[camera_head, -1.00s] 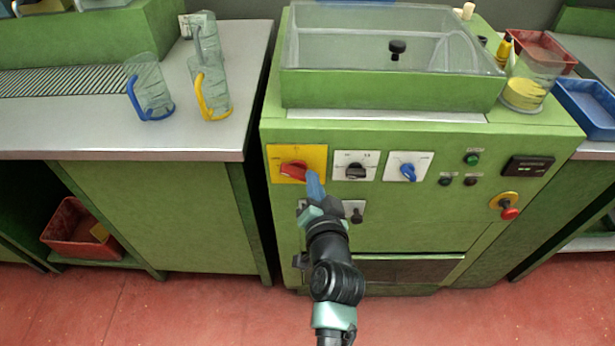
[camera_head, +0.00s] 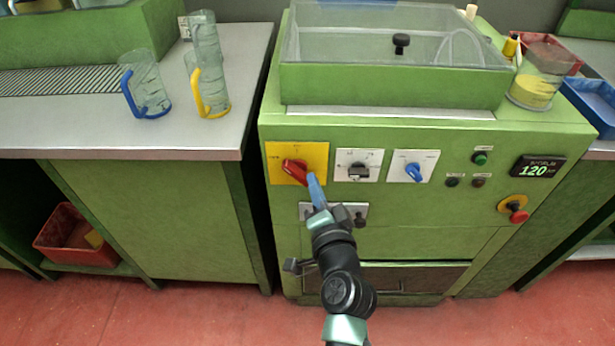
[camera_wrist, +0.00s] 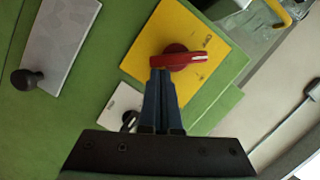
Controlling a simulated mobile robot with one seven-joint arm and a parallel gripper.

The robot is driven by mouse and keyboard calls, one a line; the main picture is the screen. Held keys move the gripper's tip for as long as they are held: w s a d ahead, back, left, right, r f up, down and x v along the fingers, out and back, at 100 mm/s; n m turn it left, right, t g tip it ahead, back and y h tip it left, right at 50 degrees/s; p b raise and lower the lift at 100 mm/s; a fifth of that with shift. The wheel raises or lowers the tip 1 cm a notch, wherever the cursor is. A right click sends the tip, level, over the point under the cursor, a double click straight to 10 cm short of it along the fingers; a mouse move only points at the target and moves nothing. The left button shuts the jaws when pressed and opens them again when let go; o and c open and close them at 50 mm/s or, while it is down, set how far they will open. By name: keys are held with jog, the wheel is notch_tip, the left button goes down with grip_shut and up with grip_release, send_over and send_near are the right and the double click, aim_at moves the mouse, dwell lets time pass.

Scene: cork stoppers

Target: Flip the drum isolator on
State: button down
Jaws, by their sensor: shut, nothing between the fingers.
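The drum isolator is a red rotary handle (camera_head: 295,170) on a yellow plate (camera_head: 318,150) at the machine's front left. The handle sits tilted, its lower right end towards my gripper. My gripper (camera_head: 313,181) is shut and empty, with its blue fingertips at that end of the handle. In the wrist view, the closed fingers (camera_wrist: 160,76) meet the left end of the red handle (camera_wrist: 182,60), apparently touching it; a white mark shows on its other end. The display (camera_head: 538,167) at the right of the panel is lit and reads 120.
A black selector (camera_head: 358,172) and a blue selector (camera_head: 414,173) sit right of the isolator. A red emergency button (camera_head: 518,216) on yellow is at far right. Glass jugs (camera_head: 209,85) stand on the left bench. The floor in front is clear.

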jog(key=shift+a+f+m+t+b, duration=0.1)
jog(key=shift+f+m+t+b, duration=0.25)
jog(key=shift+m+b, duration=0.7)
